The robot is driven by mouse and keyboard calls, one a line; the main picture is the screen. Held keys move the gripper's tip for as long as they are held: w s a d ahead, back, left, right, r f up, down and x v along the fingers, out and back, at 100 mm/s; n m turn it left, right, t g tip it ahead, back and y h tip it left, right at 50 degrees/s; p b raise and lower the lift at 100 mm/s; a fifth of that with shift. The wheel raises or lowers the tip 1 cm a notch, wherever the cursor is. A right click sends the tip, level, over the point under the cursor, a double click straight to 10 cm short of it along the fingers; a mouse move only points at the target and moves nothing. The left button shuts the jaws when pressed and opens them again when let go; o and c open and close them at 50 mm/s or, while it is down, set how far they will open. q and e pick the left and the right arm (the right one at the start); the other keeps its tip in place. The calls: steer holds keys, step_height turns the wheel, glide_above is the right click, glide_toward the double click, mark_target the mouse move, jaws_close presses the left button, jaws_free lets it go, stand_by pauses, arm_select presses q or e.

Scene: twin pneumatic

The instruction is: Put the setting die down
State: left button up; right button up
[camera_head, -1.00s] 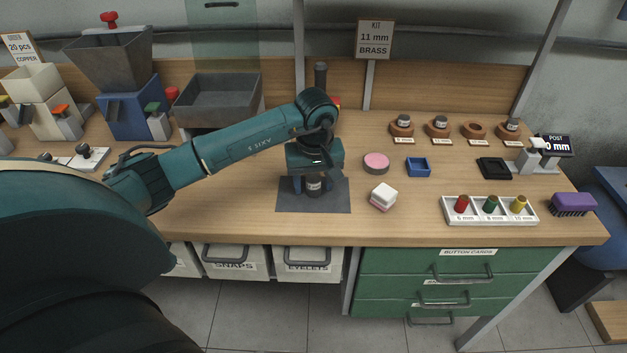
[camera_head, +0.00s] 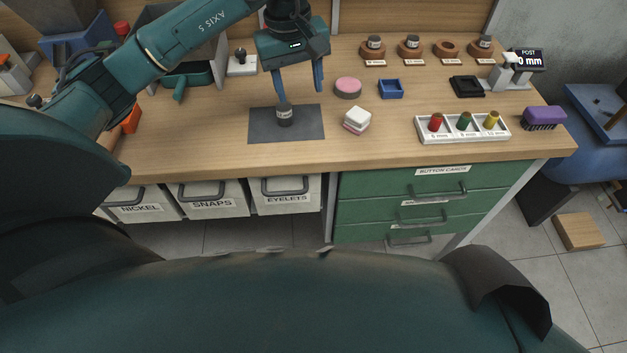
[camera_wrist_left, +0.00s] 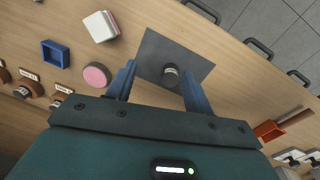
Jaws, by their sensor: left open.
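The setting die (camera_head: 285,115), a small dark cylinder with a pale label band, stands upright on the dark grey mat (camera_head: 308,127) near the bench's front edge. My left gripper (camera_head: 300,93) is open and empty, its blue fingers pointing down, raised clear of the die. In the left wrist view the die (camera_wrist_left: 170,74) appears on the mat (camera_wrist_left: 198,66), beyond and between the spread fingers of my left gripper (camera_wrist_left: 159,72). Nothing touches the die but the mat. My right gripper is out of view.
A pink round pad (camera_head: 348,87), a white-and-pink block (camera_head: 357,119) and a blue tray (camera_head: 390,89) lie right of the mat. A white rack (camera_head: 462,130) holds red, green and yellow pegs. Round wooden holders (camera_head: 409,48) line the back; some hold dies.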

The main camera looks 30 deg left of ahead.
arm_select(q)
steer(key=s+d+f+n+g+h, duration=0.1)
steer(key=s+d+f+h, duration=0.2)
steer(key=d, duration=0.4)
steer(key=s+d+f+n+g+h, duration=0.1)
steer(key=s+d+f+h, duration=0.2)
steer(key=d, duration=0.4)
steer(key=s+d+r+n+t+h, duration=0.35)
steer(key=d+r+n+h, duration=0.35)
steer(key=d+n+h, duration=0.55)
steer(key=w+a+f+n+t+y, duration=0.1)
steer(key=a+f+n+t+y, duration=0.3)
steer(key=n, duration=0.6)
steer(key=a+n+t+y, duration=0.1)
steer(key=a+n+t, duration=0.1)
steer(key=n+t, duration=0.6)
steer(key=w+a+f+n+t+y, duration=0.1)
steer(key=a+f+n+t+y, duration=0.15)
steer(key=n, duration=0.95)
steer(key=s+a+f+n+g+y, duration=0.2)
steer(key=s+f+n+y, duration=0.1)
steer(key=s+f+n, duration=0.2)
steer(key=s+a+f+n+g+y, duration=0.3)
steer(key=s+f+n+y, duration=0.1)
steer(key=f+n, duration=0.6)
steer(key=shift+s+a+f+g+y, duration=0.15)
steer(key=shift+s+f+g+y, duration=0.15)
steer(key=shift+s, duration=0.1)
